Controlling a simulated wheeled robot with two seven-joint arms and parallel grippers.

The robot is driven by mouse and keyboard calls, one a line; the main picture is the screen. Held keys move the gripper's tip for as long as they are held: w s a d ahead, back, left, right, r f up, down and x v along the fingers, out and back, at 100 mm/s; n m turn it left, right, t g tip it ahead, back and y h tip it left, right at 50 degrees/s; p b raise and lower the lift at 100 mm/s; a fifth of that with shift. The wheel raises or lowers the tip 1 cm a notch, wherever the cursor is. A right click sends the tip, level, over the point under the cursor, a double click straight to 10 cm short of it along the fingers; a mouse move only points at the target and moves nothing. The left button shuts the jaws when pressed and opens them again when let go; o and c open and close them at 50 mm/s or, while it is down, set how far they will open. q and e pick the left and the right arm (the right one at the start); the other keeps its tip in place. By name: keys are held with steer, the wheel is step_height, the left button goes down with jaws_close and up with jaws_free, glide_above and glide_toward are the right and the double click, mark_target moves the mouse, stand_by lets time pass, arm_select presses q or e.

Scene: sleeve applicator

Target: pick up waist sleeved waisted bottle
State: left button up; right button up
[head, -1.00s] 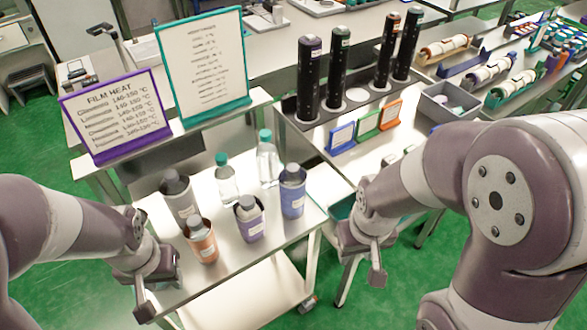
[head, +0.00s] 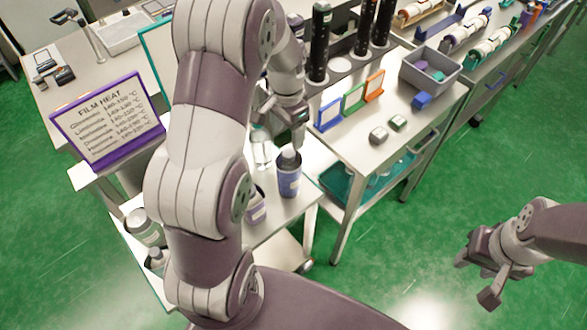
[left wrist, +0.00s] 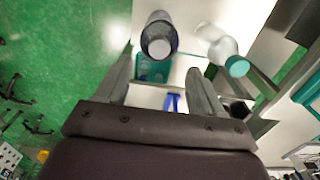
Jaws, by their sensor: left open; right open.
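A blue-purple sleeved bottle (head: 289,180) with a grey cap stands upright at the right end of the white cart top. It also shows beyond the fingertips in the left wrist view (left wrist: 160,38). A shorter purple-sleeved bottle (head: 256,210) is half hidden behind my left arm. A clear bottle (head: 262,155) stands behind; its teal cap shows in the left wrist view (left wrist: 237,66). I cannot tell which bottle is the waisted one. My left gripper (head: 282,128) is open and empty, just above and behind the blue-purple bottle. My right gripper (head: 484,272) is open and empty over the floor.
A grey-sleeved bottle (head: 145,228) stands at the cart's left; my left arm hides the cart's middle. A purple-framed film heat sign (head: 108,122) stands behind. The bench to the right holds small coloured frames (head: 353,99) and a grey bin (head: 430,76).

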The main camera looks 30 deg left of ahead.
mark_target(289, 153)
arm_select(q)
step_height(289, 153, down, 9)
steer(key=shift+d+r+p, duration=0.1)
steer(key=shift+r+p, duration=0.05)
steer(key=shift+p, duration=1)
steer(key=shift+f, duration=0.4)
jaws_close()
